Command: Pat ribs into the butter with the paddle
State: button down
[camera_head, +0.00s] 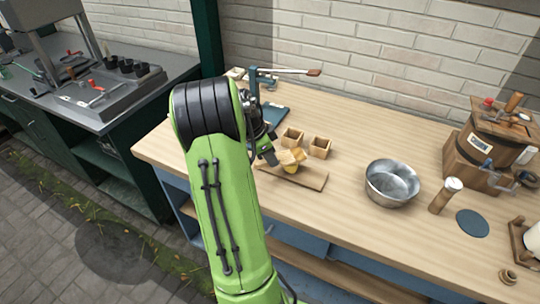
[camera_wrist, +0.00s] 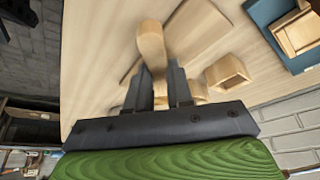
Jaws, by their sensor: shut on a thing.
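My gripper (camera_head: 271,157) is shut on a pale wooden paddle (camera_head: 292,156) above the bench. In the wrist view, the paddle (camera_wrist: 150,42) sits between the two black fingers of my gripper (camera_wrist: 157,70), its rounded end pointing up the picture. The yellow butter (camera_head: 291,169) shows just below the paddle, on a flat wooden board (camera_head: 312,180). The paddle hides part of the butter, and I cannot tell whether they touch. The board also shows in the wrist view (camera_wrist: 203,28). Any ribs on the butter are too small to make out.
Two small wooden boxes (camera_head: 292,137) (camera_head: 320,147) stand behind the board. A metal bowl (camera_head: 392,184) is to the right, then a wooden cylinder (camera_head: 446,195) and a wooden churn (camera_head: 490,150). A blue stand (camera_head: 254,88) is behind my arm. The bench front right of the board is clear.

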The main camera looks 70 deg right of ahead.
jog(key=shift+f+b, duration=0.6)
dwell(1.4)
jog(key=shift+a, duration=0.1)
notch_tip(320, 180, up, 7)
jog(key=p, duration=0.5)
jog(key=shift+r, duration=0.15)
notch_tip(320, 180, down, 6)
jog(key=b, duration=0.5)
jog(key=shift+f+b, duration=0.65)
jog(key=shift+b, duration=0.1)
dwell(1.8)
